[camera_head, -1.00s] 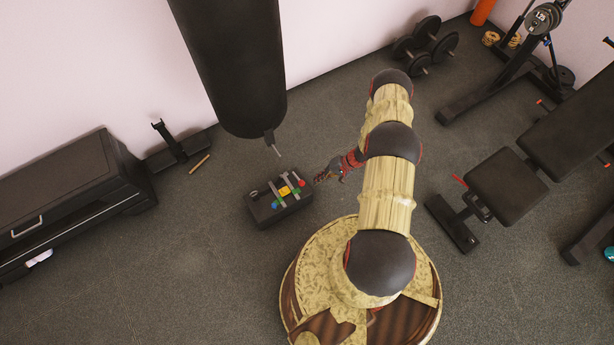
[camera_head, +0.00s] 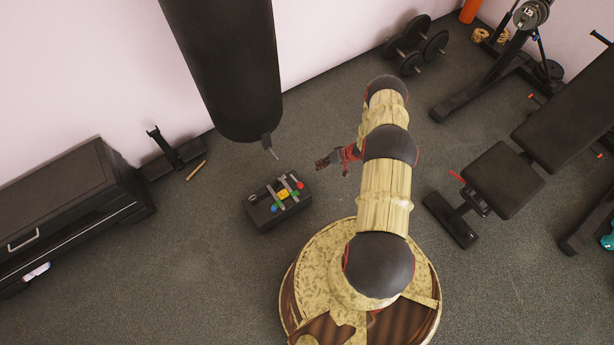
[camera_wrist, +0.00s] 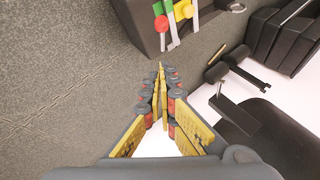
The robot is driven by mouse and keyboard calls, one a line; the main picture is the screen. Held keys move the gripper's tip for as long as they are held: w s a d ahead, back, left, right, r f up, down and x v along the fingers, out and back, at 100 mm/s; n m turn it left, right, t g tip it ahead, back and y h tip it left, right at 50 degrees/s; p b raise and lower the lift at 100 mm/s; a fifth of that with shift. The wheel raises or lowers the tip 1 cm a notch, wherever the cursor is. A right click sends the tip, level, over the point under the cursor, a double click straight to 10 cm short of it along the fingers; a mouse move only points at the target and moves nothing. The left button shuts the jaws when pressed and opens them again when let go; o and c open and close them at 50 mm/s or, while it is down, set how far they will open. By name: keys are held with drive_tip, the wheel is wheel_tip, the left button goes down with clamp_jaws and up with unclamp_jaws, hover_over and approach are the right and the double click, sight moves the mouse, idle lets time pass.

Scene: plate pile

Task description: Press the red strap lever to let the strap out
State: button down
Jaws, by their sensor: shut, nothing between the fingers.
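A dark box (camera_head: 262,222) stands on the floor left of my arm. Its top carries pale strips and small yellow, green, blue and red parts. The red knob (camera_head: 299,186) is at the box's right end, and it also shows at the top of the wrist view (camera_wrist: 161,24) beside green and yellow parts. Which part is the strap lever is too small to tell for sure; the red knob is the only red part seen. My gripper (camera_head: 322,163) is shut and empty, up and right of the box in the head view. Its fingertips (camera_wrist: 160,68) are apart from the knob.
A black punching bag (camera_head: 225,70) hangs behind the box, with a thin rod at its lower end. A black cabinet (camera_head: 60,220) stands left. A weight bench (camera_head: 500,180) and dumbbells (camera_head: 415,45) are right and behind. Floor around the box is clear.

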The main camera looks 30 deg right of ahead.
drive_tip(key=b, duration=0.4)
approach(296, 181)
drive_tip(key=w+d, duration=0.2)
drive_tip(key=w, duration=0.1)
drive_tip(key=shift+s+a+f+b, duration=0.3)
drive_tip(key=shift+a+f, duration=0.1)
drive_tip(key=shift+f, duration=0.15)
drive_tip(key=shift+s+a+f+b, duration=0.2)
drive_tip(key=shift+a+f+b, duration=0.15)
drive_tip(key=shift+f, duration=0.2)
drive_tip(key=shift+s+a+f+b, duration=0.2)
drive_tip(key=shift+a+f+b, duration=0.05)
drive_tip(key=shift+a+f, duration=0.3)
